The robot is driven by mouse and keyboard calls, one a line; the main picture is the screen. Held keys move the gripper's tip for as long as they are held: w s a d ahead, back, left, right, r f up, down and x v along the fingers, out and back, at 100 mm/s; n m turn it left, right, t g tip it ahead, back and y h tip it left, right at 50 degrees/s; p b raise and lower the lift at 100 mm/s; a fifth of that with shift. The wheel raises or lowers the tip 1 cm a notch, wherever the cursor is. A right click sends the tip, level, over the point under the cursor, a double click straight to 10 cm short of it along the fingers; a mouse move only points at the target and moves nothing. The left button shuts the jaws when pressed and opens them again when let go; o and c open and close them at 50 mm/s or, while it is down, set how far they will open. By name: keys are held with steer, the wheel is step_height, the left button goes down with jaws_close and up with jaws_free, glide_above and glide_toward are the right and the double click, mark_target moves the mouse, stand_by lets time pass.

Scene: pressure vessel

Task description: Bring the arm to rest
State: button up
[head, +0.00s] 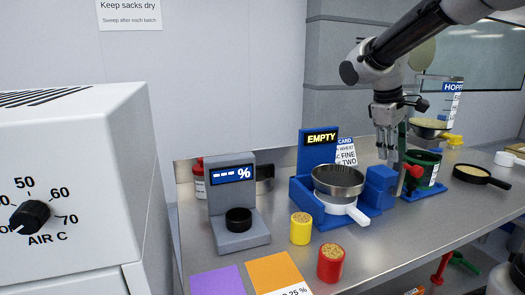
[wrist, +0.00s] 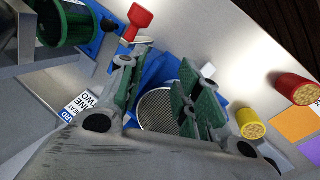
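My gripper (head: 387,150) hangs from my arm above the right part of the steel counter (head: 270,277), fingers pointing down. In the head view it is between the blue sieve station (head: 308,190) and the green drum (head: 424,160). In the wrist view my gripper (wrist: 158,85) has its two green-padded fingers spread apart, with nothing seen between them but the sieve mesh (wrist: 168,112) beyond. The round sieve pan (head: 338,180) sits in the blue station, whose display reads EMPTY. I cannot tell how high the fingertips are above it.
The drum's red knob (head: 416,171) is close beside my fingers. A hopper pan (head: 429,129) stands behind. Yellow (head: 300,229) and red (head: 331,264) grain cups, a grey % meter (head: 238,215), and purple and orange mats (head: 275,272) lie leftward. A black pan (head: 481,176) is at right.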

steer(key=s+d+f+m+t+y, duration=0.1)
steer(key=s+m, duration=0.2)
steer(key=s, duration=0.8)
steer(key=s+d+f+m+t+y, duration=0.1)
steer(key=s+m, duration=0.3)
steer(key=s, duration=0.8)
steer(key=shift+f+t+y, duration=0.2)
steer(key=shift+t+y, duration=0.2)
steer(key=shift+y, duration=0.4)
steer(key=shift+d, duration=0.1)
